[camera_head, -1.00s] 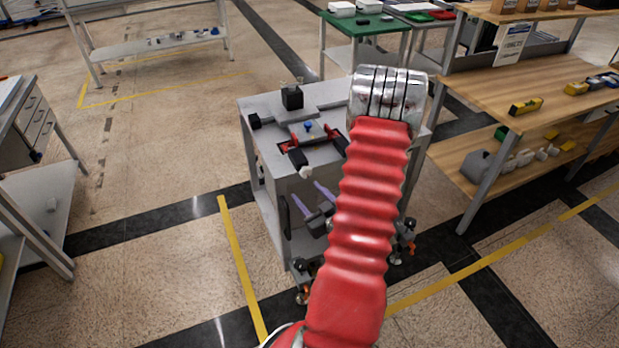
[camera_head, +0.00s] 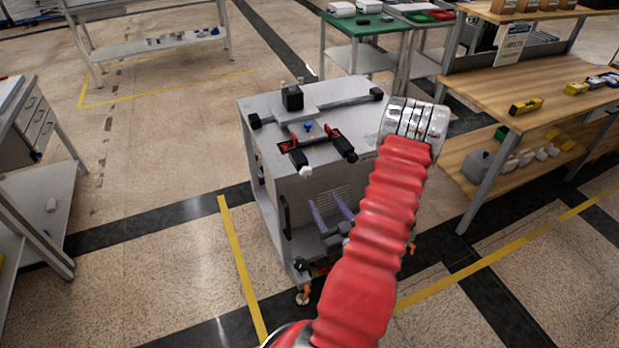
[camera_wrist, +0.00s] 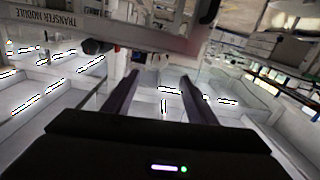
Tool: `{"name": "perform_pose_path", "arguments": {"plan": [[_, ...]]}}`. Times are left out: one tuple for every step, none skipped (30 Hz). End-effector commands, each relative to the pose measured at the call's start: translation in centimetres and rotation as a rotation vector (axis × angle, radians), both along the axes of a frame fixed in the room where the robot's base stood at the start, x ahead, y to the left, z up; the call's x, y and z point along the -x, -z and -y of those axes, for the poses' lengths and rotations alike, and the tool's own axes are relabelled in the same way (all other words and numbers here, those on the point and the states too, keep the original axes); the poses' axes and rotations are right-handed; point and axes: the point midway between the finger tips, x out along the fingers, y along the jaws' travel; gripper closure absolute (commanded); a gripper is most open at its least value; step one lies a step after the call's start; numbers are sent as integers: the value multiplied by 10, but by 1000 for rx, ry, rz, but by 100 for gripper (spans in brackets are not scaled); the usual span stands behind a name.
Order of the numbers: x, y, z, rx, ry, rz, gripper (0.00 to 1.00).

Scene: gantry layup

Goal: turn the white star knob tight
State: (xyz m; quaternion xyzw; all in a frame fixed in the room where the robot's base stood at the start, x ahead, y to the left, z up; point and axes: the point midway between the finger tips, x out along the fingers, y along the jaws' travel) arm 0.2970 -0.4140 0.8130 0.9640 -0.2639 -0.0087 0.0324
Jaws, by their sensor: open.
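A small white knob (camera_head: 305,171) sits at the front edge of the grey cart's top (camera_head: 352,98), at the end of a black arm (camera_head: 299,157) of a red and black clamp. Its star shape is too small to make out. My gripper (camera_head: 322,201) is open and empty in front of the cart's front face, below and slightly right of the knob, apart from it. In the wrist view my gripper's two dark fingers (camera_wrist: 160,76) stand apart with nothing between them. I cannot pick out the white knob in that view.
A second black clamp arm (camera_head: 346,152) lies right of the knob. The cart's lettered edge (camera_wrist: 45,17) crosses the top of the wrist view, above my fingers. A wooden bench (camera_head: 560,88) stands at right, a grey table (camera_head: 45,205) at left. Floor left of the cart is free.

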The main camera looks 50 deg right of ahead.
Motion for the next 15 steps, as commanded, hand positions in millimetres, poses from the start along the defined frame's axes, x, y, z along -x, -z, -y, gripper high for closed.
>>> {"name": "perform_pose_path", "arguments": {"plan": [[-4, 0, 2, 1, -1, 0, 48], [-7, 0, 3, 2, -2, 0, 48], [-11, 0, 5, 3, -3, -1, 48], [-14, -1, 7, 3, -3, -1, 48], [-17, -1, 9, 2, -2, 0, 48], [-22, -1, 11, 2, -3, 0, 48], [-25, -1, 14, 3, -3, -1, 48], [-29, -1, 16, 3, -2, -1, 48], [-34, -1, 19, 3, -3, 0, 48], [-38, -1, 21, 3, -2, 1, 48], [-41, -1, 23, 2, -2, 0, 48], [-47, -1, 26, 3, -3, -1, 48], [-51, -1, 29, 4, -2, 0, 48], [-55, -1, 32, 3, -2, 1, 48], [-60, -1, 34, 4, -2, 0, 48]]}}
